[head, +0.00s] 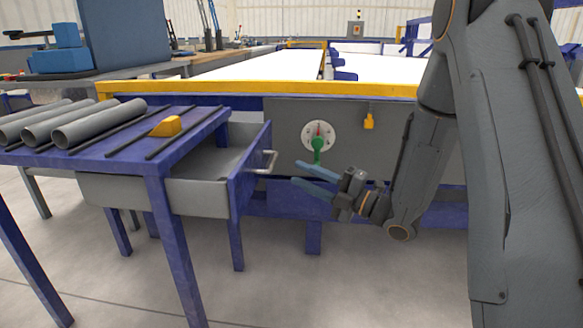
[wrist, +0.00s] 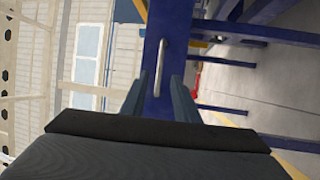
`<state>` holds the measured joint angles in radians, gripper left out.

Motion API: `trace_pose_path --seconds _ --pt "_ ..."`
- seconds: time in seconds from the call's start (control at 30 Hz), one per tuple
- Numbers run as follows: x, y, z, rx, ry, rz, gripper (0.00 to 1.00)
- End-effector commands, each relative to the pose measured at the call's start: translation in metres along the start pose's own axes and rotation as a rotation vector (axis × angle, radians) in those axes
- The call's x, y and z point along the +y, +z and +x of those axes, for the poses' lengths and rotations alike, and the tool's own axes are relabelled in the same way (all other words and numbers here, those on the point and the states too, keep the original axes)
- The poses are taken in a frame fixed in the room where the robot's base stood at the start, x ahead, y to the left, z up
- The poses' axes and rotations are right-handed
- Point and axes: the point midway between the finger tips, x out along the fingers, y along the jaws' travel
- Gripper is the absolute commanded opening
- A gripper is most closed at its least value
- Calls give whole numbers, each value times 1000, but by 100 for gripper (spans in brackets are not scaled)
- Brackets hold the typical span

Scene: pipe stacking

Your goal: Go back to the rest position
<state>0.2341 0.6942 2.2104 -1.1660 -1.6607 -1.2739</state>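My gripper (head: 315,179) is open and empty in the head view, its two blue-grey fingers pointing left toward the drawer handle. In the wrist view, the fingers (wrist: 157,98) stand apart with the silver handle (wrist: 160,68) seen between and beyond them. The drawer (head: 160,193) under the blue table is pulled out, with its handle (head: 263,162) on the blue front panel (head: 250,178). The fingers look apart from the handle, a short way to its right.
Several grey pipes (head: 98,123) lie on the blue table (head: 150,158) beside a yellow block (head: 170,126). A grey panel behind my gripper carries a round dial (head: 319,134) with a green knob and a yellow padlock-like part (head: 369,122). The floor (head: 300,290) in front is clear.

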Motion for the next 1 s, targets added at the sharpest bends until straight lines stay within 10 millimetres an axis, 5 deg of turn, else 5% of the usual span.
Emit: trace_pose_path --seconds 0.57,0.77,1.0 --pt "-2 5 -7 -33 -35 20 28" --pt "-18 38 -4 -270 -219 175 28" --pt "-36 69 -46 -725 -391 519 28"
